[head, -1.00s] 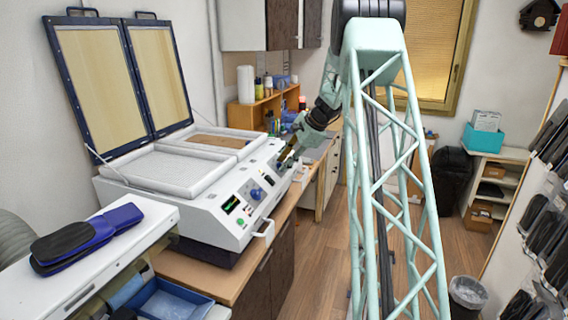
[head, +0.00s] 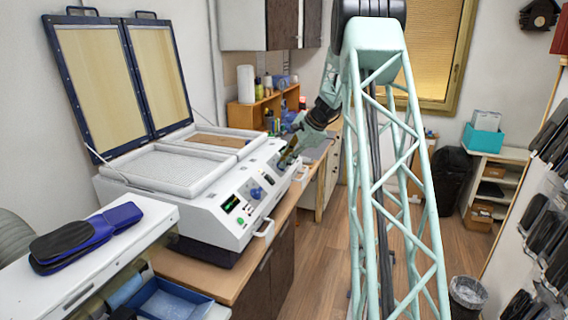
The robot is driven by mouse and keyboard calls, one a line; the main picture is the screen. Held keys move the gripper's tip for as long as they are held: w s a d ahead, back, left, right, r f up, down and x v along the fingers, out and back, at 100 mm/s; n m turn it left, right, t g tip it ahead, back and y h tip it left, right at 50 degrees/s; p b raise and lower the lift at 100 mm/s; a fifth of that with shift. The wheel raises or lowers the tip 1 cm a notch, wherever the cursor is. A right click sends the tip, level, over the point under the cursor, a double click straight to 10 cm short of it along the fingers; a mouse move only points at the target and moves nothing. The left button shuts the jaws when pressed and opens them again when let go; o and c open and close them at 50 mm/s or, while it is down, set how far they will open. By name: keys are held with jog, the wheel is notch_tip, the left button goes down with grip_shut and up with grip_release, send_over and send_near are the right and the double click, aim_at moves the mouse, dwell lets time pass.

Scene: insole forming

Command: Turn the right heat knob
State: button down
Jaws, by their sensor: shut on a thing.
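The white forming machine (head: 205,214) stands on the wooden counter with its two framed lids raised. Its sloped front panel carries a blue left knob (head: 257,192), a green display (head: 231,204) and small buttons. My gripper (head: 284,162) is at the right part of this panel, where the right heat knob sits. It is shut on the right heat knob, which is mostly hidden behind the fingers. My arm comes down to it from the upper right.
Blue-black insoles (head: 86,236) lie on a white surface at the left front. A blue bin (head: 172,300) sits below. A wooden shelf with bottles (head: 262,105) stands behind the machine. The floor (head: 320,255) right of the counter is clear.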

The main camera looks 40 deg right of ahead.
jog(key=shift+f+n+b, duration=0.15)
jog(key=shift+n+b, duration=0.55)
jog(key=shift+b, duration=0.65)
jog(key=n+b, duration=0.1)
jog(key=b, duration=0.1)
jog(key=n+b, duration=0.1)
jog(key=b, duration=0.2)
jog(key=shift+s+f+n+t, duration=0.15)
jog(key=shift+s+n+t, duration=0.05)
jog(key=shift+n+t, duration=0.2)
jog(key=n+b, duration=0.2)
jog(key=b, duration=0.3)
jog(key=shift+s+n+t, duration=0.1)
jog(key=shift+n+t, duration=0.2)
jog(key=shift+n, duration=0.1)
jog(key=shift+b, duration=0.35)
jog(key=shift+n+b, duration=0.8)
jog(key=shift+n, duration=0.1)
jog(key=c, duration=2.7)
grip_release()
jog(key=shift+c, duration=0.2)
jog(key=shift+s, duration=0.15)
jog(key=v, duration=1.2)
